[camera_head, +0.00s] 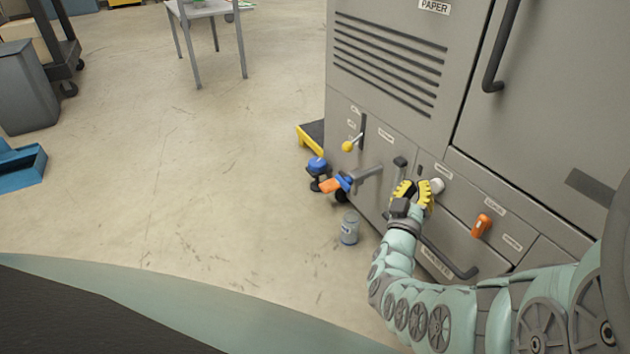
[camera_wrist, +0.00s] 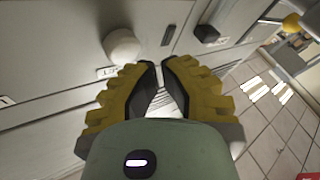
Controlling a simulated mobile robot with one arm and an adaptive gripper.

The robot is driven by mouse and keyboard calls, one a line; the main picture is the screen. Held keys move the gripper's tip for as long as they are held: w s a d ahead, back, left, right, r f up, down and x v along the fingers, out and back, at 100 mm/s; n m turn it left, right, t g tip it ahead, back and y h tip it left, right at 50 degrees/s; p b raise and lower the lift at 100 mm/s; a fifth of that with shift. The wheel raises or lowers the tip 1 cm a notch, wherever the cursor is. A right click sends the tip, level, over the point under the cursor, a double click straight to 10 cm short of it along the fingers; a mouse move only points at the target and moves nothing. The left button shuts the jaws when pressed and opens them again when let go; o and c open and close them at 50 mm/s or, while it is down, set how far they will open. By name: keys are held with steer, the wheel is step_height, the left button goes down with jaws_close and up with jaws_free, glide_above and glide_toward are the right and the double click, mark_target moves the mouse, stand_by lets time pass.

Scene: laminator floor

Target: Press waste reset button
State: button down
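A white round knob-like button (camera_head: 437,185) stands out from the grey machine's lower front, below a small label. It also shows in the wrist view (camera_wrist: 122,46), ahead and left of my fingertips. My gripper (camera_head: 416,185) has yellow ridged fingers and is just left of this button in the head view. In the wrist view the fingertips (camera_wrist: 159,66) come nearly together with a thin gap, and nothing is held between them. The fingers look apart from the button, but contact cannot be ruled out in the head view. The label's text is too small to read.
An orange switch (camera_head: 481,225), a dark handle (camera_head: 450,258) and a yellow-knobbed lever (camera_head: 352,144) are on the grey machine (camera_head: 390,110). A blue and orange valve (camera_head: 335,184) sticks out at left. A grey can (camera_head: 350,228) stands on the floor. Open floor lies left.

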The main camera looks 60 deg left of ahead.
steer(key=shift+s+a+p, duration=0.15)
steer(key=shift+s+p, duration=0.5)
steer(key=shift+s, duration=1.85)
steer(key=shift+r, duration=0.1)
